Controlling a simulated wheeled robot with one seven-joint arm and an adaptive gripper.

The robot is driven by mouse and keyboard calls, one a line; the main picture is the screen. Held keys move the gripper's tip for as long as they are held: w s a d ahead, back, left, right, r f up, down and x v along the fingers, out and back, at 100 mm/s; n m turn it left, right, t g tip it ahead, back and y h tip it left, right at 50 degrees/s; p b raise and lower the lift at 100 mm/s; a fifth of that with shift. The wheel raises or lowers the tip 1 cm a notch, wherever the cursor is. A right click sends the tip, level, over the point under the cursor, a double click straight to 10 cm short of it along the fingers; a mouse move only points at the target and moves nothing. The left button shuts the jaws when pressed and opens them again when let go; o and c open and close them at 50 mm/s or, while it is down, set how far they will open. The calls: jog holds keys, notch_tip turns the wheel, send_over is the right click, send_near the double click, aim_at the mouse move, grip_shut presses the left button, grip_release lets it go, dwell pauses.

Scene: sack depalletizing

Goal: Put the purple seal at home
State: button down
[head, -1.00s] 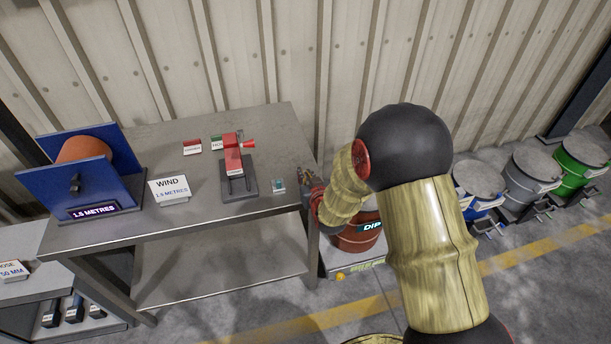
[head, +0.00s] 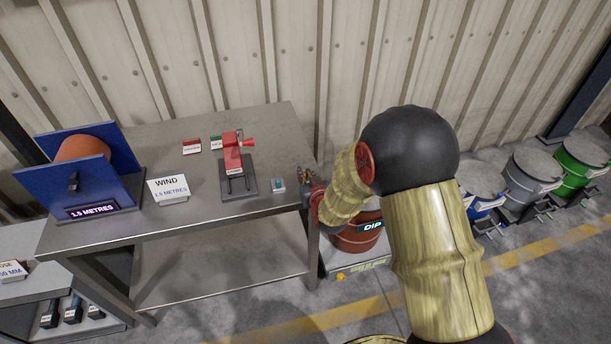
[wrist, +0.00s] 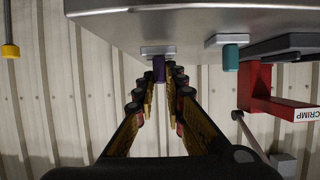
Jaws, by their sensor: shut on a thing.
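The purple seal (wrist: 158,68) is a small block against a pale pad (wrist: 152,51) at the table's edge in the wrist view. My gripper (wrist: 159,80) is shut on it, with a finger on each side. I cannot tell whether the seal rests fully on the pad. In the head view my gripper (head: 306,180) is small at the table's right end, and the purple seal cannot be made out there. A teal seal (wrist: 231,57) on its own pale pad sits beside it; it also shows in the head view (head: 279,184).
A red crimp tool (head: 233,160) on a dark base stands on the grey table (head: 210,220). A WIND sign (head: 168,189) and a blue hose reel (head: 75,180) are to its left. A red DIP bucket (head: 357,238) stands below my wrist, with several lidded drums at right.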

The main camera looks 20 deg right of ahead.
jog(key=shift+f, duration=0.1)
dwell(0.3)
jog(key=shift+f+b, duration=0.35)
jog(key=shift+b, duration=0.1)
jog(key=shift+f, duration=0.15)
jog(key=c, duration=1.8)
grip_release()
jog(key=shift+o, duration=0.2)
jog(key=v, duration=1.2)
